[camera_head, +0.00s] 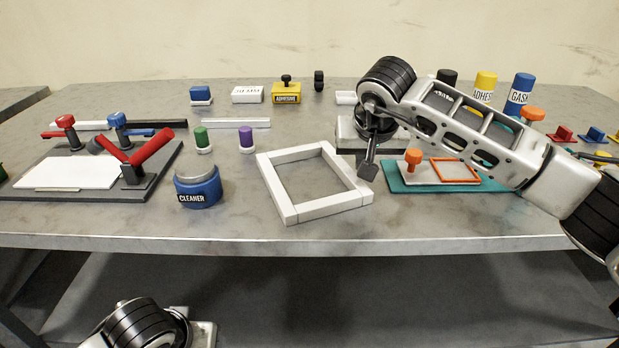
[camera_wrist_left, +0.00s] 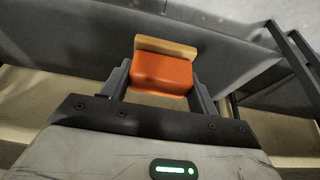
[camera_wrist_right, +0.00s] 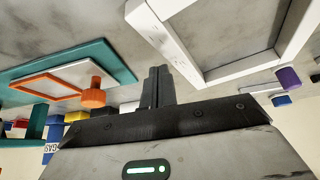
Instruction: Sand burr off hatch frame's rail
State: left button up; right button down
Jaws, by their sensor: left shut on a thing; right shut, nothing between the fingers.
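The white hatch frame (camera_head: 281,196) lies flat near the table's front edge; part of it also shows in the right wrist view (camera_wrist_right: 166,42). I cannot make out a burr on its rails. My left gripper (camera_wrist_left: 160,84) is shut on an orange sanding block (camera_wrist_left: 162,72) with a tan face. In the head view only part of my left arm shows, low at the front left, below the tabletop. My right gripper (camera_head: 368,170) is shut and empty, pointing down beside the frame's right rail; whether it touches the rail is unclear. Its closed fingers show in the right wrist view (camera_wrist_right: 156,86).
A blue cleaner tin (camera_head: 198,188) stands left of the frame. A dark clamp fixture (camera_head: 160,181) with red handles lies farther left. A teal board (camera_head: 398,183) with an orange-knobbed plate lies right. Bottles and small blocks stand behind. The front strip of table is clear.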

pick_arm(q)
jog(key=shift+f+b, duration=0.45)
pick_arm(e)
jog(key=shift+f, duration=0.65)
jog(key=shift+r, duration=0.1)
pick_arm(q)
jog(key=shift+r+p, duration=1.95)
pick_arm(e)
jog(key=shift+r, duration=3)
